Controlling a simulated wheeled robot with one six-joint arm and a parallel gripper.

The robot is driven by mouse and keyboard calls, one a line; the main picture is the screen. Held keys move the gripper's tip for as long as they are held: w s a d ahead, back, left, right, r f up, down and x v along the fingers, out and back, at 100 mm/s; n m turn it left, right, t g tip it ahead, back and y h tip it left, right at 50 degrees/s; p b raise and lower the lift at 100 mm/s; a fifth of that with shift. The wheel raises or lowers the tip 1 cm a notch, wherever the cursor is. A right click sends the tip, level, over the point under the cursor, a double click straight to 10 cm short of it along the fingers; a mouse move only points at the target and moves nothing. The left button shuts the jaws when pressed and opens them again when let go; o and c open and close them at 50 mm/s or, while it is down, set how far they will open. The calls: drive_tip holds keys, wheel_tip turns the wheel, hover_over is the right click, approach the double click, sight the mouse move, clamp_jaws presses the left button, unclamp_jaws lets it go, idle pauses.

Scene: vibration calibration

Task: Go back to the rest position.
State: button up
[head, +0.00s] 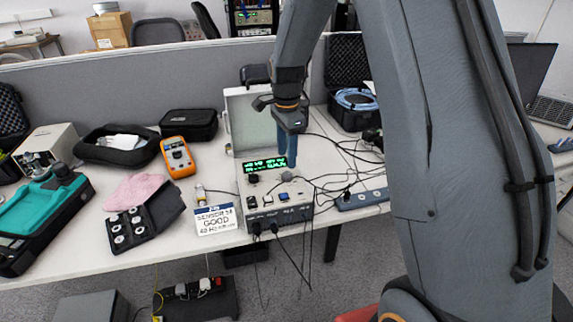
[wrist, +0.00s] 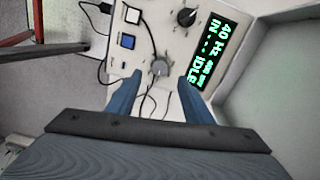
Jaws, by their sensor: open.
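My gripper (head: 287,160) points down over the calibrator box (head: 277,213), its blue fingers just above the top panel. In the wrist view my gripper (wrist: 157,88) is open, with the two fingers apart and nothing held between them. The grey round piece (wrist: 160,66) on the panel shows between and beyond the fingertips. The green display (wrist: 212,52) lies right of it and reads 40 Hz and IDLE. A black knob (wrist: 187,17), a white button (wrist: 132,15) and a blue button (wrist: 127,41) are on the panel. I cannot tell whether the fingers touch the panel.
The box's raised lid (head: 252,120) stands behind my gripper. A card reading "SENSOR 3 GOOD" (head: 214,219), an orange multimeter (head: 178,157) and a black sensor case (head: 146,219) lie to the left. Cables (head: 345,175) and a power strip (head: 362,199) lie to the right.

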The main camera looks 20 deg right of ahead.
drive_tip(key=shift+r, duration=0.55)
drive_tip(key=s+r+n+t, duration=0.1)
drive_tip(key=s+r+n, duration=0.1)
drive_tip(key=s+n, duration=1.4)
drive_tip(key=s, duration=0.9)
drive_tip(key=shift+d+r, duration=0.2)
idle(0.8)
